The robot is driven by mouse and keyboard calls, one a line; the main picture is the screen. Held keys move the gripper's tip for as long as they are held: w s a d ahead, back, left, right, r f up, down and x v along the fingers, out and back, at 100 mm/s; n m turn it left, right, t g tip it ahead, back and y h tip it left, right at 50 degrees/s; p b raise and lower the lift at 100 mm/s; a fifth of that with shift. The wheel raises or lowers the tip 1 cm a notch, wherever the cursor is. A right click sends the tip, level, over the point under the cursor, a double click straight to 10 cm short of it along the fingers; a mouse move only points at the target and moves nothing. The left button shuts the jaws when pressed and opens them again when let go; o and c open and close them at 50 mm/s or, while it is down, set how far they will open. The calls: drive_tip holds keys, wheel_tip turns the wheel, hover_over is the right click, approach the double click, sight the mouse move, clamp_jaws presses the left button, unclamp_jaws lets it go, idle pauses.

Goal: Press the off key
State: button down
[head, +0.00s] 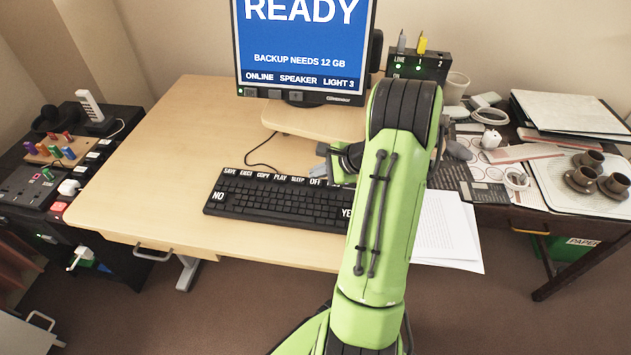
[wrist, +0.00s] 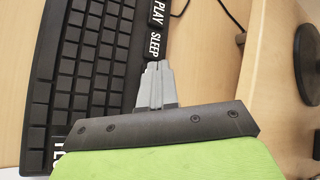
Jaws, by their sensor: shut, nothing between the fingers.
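The off key (head: 316,182) is a black key with white lettering in the top row of the black keyboard (head: 262,207) in the head view. It sits just right of the sleep key (head: 297,179). My gripper (head: 323,172) is shut and empty, with its grey fingertips close to the off key. In the wrist view the shut fingertips (wrist: 158,66) lie beside the sleep key (wrist: 154,44), and the off key is hidden behind the fingers. I cannot tell whether the fingers touch it.
A monitor (head: 305,45) reading READY stands behind the keyboard on its stand (head: 310,124). White papers (head: 448,230) lie right of my arm. A cluttered side table (head: 560,160) is at the right. The desk (head: 175,150) is clear at left.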

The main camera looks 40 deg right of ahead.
sight(319, 184)
idle(0.6)
drive_tip(key=shift+f, duration=0.45)
drive_tip(key=shift+f+b, duration=0.3)
drive_tip(key=shift+f, duration=0.15)
idle(0.4)
drive_tip(key=shift+r+p, duration=0.9)
drive_tip(key=shift+p, duration=0.1)
wheel_tip(319, 184, up, 5)
drive_tip(key=p, duration=0.5)
drive_tip(key=shift+r, duration=0.15)
idle(0.4)
